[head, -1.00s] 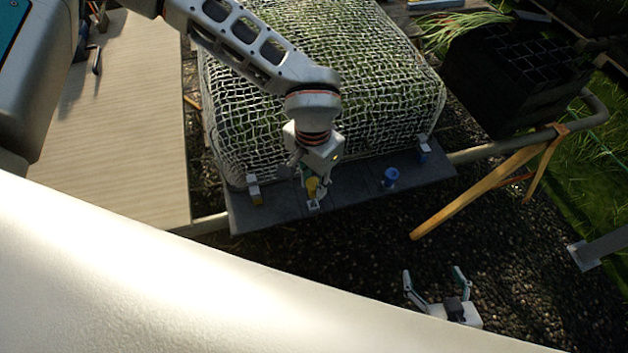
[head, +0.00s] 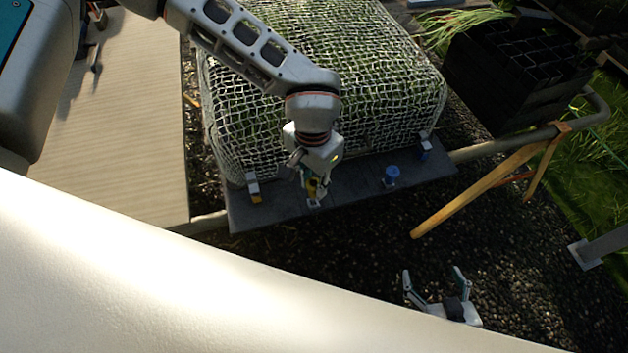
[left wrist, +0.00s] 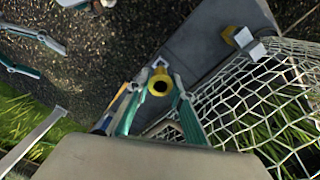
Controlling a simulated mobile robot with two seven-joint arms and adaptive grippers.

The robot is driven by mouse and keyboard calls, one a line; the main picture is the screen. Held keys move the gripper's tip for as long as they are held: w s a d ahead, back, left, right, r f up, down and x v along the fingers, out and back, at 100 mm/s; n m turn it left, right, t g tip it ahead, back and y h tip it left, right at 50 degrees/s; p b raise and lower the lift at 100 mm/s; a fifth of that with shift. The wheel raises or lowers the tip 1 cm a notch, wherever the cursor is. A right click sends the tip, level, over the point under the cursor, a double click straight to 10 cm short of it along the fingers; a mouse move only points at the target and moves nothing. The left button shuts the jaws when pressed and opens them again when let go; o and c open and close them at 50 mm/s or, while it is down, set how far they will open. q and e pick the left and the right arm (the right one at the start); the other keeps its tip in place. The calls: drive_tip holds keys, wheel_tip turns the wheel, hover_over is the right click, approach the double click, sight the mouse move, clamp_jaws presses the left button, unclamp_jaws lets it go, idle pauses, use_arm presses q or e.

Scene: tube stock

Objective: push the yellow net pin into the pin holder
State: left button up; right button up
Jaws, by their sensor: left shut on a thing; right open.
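The yellow net pin (head: 312,187) is held between the fingers of my left gripper (head: 314,190), over the dark board. In the left wrist view the pin (left wrist: 160,85) shows its round, hollow head between the teal fingers. A small pale pin holder (head: 314,204) sits on the board just below the pin; its corner (left wrist: 159,62) shows beside the pin in the left wrist view. The pin's lower end is hidden, so I cannot tell how deep it sits. My right gripper (head: 438,292) is open and empty, low over the gravel.
A blue pin (head: 391,174) stands on the dark board (head: 350,184). Pale blocks with yellow (head: 256,198) and blue (head: 425,154) parts sit near the edge of the net (head: 385,80). A wooden frame (head: 480,190) and a black crate (head: 510,75) are at the right.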

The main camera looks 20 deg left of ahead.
use_arm(q)
drive_tip(key=shift+f+b, duration=0.95)
drive_tip(key=shift+f, duration=0.75)
drive_tip(key=o, duration=1)
drive_tip(key=o, duration=1.1)
drive_tip(key=shift+c, duration=0.2)
drive_tip(key=shift+r, duration=0.15)
drive_tip(key=shift+r+p, duration=0.9)
drive_tip(key=shift+r, duration=0.2)
